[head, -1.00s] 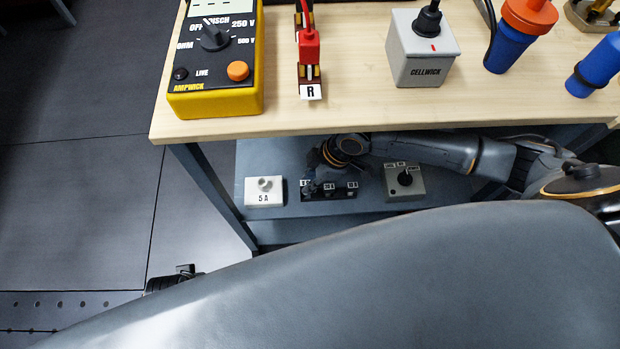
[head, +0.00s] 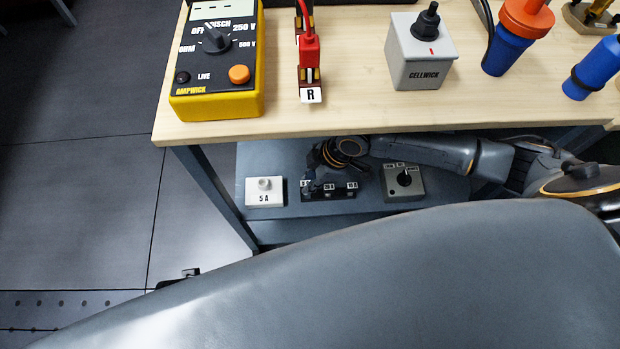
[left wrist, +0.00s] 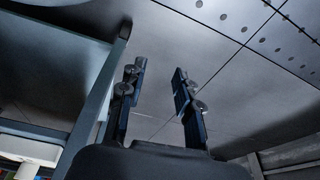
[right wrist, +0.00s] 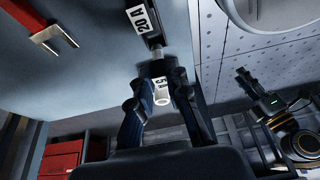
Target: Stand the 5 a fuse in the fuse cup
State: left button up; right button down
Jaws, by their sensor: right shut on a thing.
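A white block marked 5 A (head: 264,197), with a small round pale piece on top, sits at the left of the lower shelf. Beside it is a black fuse strip (head: 340,195) with several white labels. My right gripper (head: 312,184) reaches down at the strip's left end. In the right wrist view its fingers (right wrist: 163,88) are shut on a small pale cylinder, seemingly a fuse (right wrist: 163,99). The lettering beside it is partly covered; a 20 A label (right wrist: 143,18) shows beyond.
A grey switch box (head: 404,184) stands right of the strip. The wooden worktop (head: 350,115) overhangs the shelf. It carries a yellow meter (head: 218,103), a red-topped piece marked R (head: 309,60), a grey Cellwick box (head: 423,65) and blue connectors (head: 508,55).

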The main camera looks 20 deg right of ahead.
pick_arm(q)
jog(key=shift+f, duration=0.2)
jog(key=shift+w, duration=0.2)
jog(key=shift+r, duration=0.1)
pick_arm(e)
jog(key=shift+f, duration=0.25)
pick_arm(q)
jog(key=shift+s+r, duration=0.1)
pick_arm(e)
jog(key=shift+f, duration=0.1)
pick_arm(q)
jog(key=shift+s+d+r, duration=0.1)
jog(key=shift+s+r, duration=0.1)
jog(key=shift+r, duration=0.05)
pick_arm(e)
jog(key=shift+f, duration=0.3)
jog(key=shift+f, duration=0.1)
